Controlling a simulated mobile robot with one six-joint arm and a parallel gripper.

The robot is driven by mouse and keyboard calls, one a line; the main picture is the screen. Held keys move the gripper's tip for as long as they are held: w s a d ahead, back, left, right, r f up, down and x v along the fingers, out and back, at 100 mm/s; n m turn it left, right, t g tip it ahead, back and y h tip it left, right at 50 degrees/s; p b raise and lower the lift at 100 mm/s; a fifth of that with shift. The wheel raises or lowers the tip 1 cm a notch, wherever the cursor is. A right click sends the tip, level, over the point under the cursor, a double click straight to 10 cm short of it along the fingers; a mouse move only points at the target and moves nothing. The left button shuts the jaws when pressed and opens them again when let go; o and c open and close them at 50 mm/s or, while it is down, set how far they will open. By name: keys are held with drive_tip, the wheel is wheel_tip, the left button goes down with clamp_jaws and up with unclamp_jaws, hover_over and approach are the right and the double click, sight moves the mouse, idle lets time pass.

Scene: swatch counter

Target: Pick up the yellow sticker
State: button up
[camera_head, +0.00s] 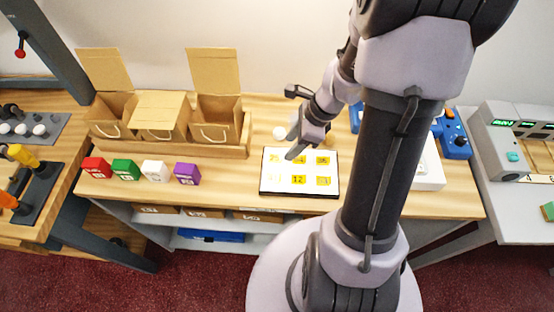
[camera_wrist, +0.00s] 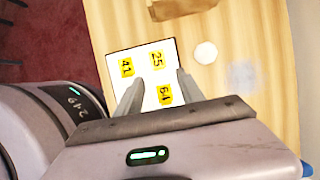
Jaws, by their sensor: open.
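Several yellow stickers with black numbers lie on a white, black-edged board (camera_head: 287,190) on the wooden counter, in two rows. One yellow sticker (camera_head: 322,181) is at the board's front right. In the wrist view the board (camera_wrist: 142,66) shows stickers reading 41 (camera_wrist: 126,66), 25 (camera_wrist: 157,60) and 64 (camera_wrist: 165,94); my gripper hides the rest. My gripper (camera_head: 297,150) is above the board's back edge in the head view. In the wrist view its two fingers (camera_wrist: 157,82) are apart with nothing held between them. The 64 sticker shows between the fingers.
A white round piece (camera_head: 279,133) lies behind the board. Red (camera_head: 96,168), green (camera_head: 125,170), white (camera_head: 155,171) and purple (camera_head: 187,174) blocks stand left. Cardboard boxes (camera_head: 160,115) stand behind them. A blue device (camera_head: 453,137) is at right. Counter between purple block and board is clear.

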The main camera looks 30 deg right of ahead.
sight(281, 158)
drive_tip(key=b+x, duration=0.2)
drive_tip(key=x, duration=0.3)
drive_tip(key=shift+s, duration=0.1)
drive_tip(key=shift+r, duration=0.25)
clamp_jaws()
